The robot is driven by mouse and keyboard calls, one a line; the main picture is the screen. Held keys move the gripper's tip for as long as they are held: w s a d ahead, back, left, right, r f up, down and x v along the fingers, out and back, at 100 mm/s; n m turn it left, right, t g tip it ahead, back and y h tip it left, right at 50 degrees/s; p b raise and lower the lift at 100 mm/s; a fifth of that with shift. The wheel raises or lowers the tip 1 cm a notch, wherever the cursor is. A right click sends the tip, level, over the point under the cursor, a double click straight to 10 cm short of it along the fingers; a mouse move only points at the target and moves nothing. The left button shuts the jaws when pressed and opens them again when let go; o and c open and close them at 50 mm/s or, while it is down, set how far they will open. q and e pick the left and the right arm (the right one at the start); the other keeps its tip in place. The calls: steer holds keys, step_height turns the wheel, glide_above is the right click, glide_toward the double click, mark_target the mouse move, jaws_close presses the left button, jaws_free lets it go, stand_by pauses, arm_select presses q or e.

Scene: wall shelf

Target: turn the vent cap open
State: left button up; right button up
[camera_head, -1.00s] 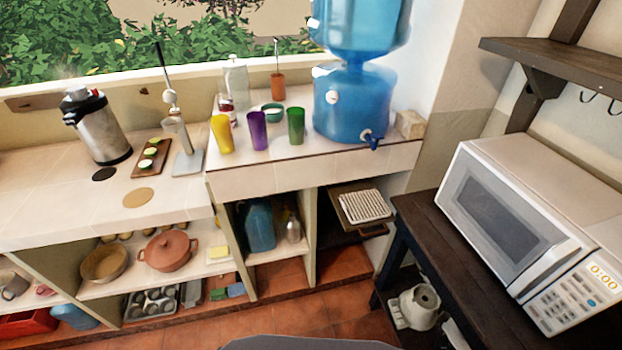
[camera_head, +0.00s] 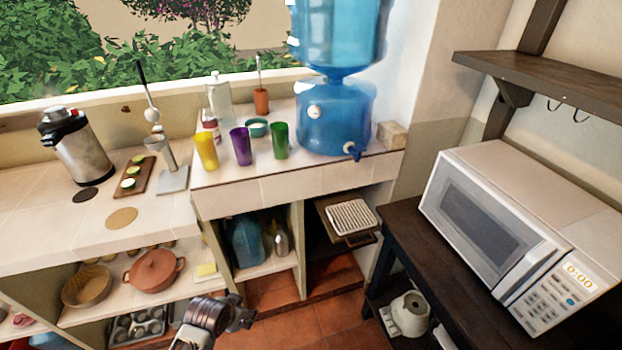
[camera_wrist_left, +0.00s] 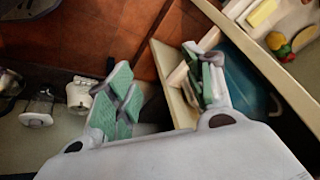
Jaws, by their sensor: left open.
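A blue water dispenser (camera_head: 337,125) stands on the tiled counter under the window, with a large bottle (camera_head: 338,35) on top. A small round white cap (camera_head: 314,112) sits on its front; I cannot tell for sure that this is the vent cap, or how it is turned. A dark blue tap (camera_head: 354,151) is low at its right. My left gripper (camera_head: 238,316) is low in front of the counter, well below the dispenser and apart from it. In the left wrist view, its green-padded fingers (camera_wrist_left: 160,92) are spread and empty. My right gripper is not in view.
Yellow (camera_head: 206,151), purple (camera_head: 241,146) and green (camera_head: 280,140) cups stand left of the dispenser. A beige block (camera_head: 391,135) is right of it. A microwave (camera_head: 510,220) on a dark table fills the right. Open shelves (camera_head: 110,310) lie under the counter.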

arm_select(q)
steer(key=w+d+r+m+t+h, duration=0.3)
steer(key=w+r+m, duration=0.5)
steer(key=r, duration=0.7)
steer(key=w+d+r+m+t+h, duration=0.3)
steer(key=w+r+m, duration=0.6)
steer(key=r, duration=0.6)
steer(key=w+d+r+m+t+h, duration=0.3)
steer(key=w+d+r+m, duration=0.3)
steer(key=r+m, duration=0.6)
step_height(320, 180, up, 3)
steer(key=shift+w+d+f+t+h, duration=0.1)
steer(key=shift+w+d+t+h, duration=0.2)
steer(key=shift+w, duration=0.95)
steer(key=shift+w, duration=0.1)
